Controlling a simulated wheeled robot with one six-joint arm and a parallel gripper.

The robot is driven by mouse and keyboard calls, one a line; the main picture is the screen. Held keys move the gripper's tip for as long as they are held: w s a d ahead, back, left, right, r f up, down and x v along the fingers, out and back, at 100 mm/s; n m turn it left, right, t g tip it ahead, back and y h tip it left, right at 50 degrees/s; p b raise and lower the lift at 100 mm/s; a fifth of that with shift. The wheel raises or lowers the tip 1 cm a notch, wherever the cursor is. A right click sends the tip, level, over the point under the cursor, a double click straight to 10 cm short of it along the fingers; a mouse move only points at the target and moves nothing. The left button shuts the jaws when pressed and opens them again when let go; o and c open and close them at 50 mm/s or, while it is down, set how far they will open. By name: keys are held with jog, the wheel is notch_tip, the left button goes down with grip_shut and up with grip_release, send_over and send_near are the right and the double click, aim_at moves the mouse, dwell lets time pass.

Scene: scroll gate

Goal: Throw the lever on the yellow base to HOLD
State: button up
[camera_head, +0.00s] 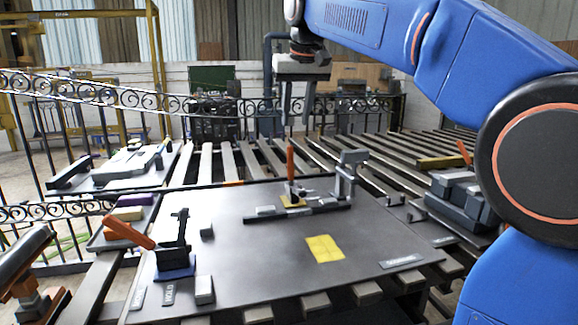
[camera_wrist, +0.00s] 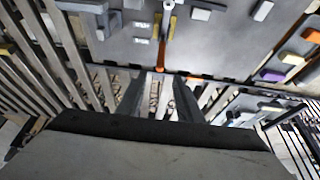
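The yellow base (camera_head: 293,201) sits at the far part of the dark board in the head view. An orange-handled lever (camera_head: 290,161) stands nearly upright on it, and its orange handle also shows at the top of the wrist view (camera_wrist: 165,27). Two small pale label plates (camera_wrist: 140,33) lie beside it in the wrist view; I cannot read which is HOLD. My gripper (camera_head: 297,105) hangs beyond and above the lever, fingers pointing down. Its two fingers (camera_wrist: 160,100) are apart with nothing between them, and they do not touch the lever.
A second lever (camera_head: 128,233) with an orange handle leans left on a blue base (camera_head: 175,268). A grey post (camera_head: 346,175) stands just right of the yellow base. A flat yellow patch (camera_head: 325,248) marks the board. Grey blocks (camera_head: 455,195) lie at right; an ornate railing (camera_head: 120,98) runs behind.

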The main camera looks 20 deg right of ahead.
aim_at(289, 165)
jog(key=x, duration=1.7)
jog(key=shift+f, duration=0.2)
grip_shut()
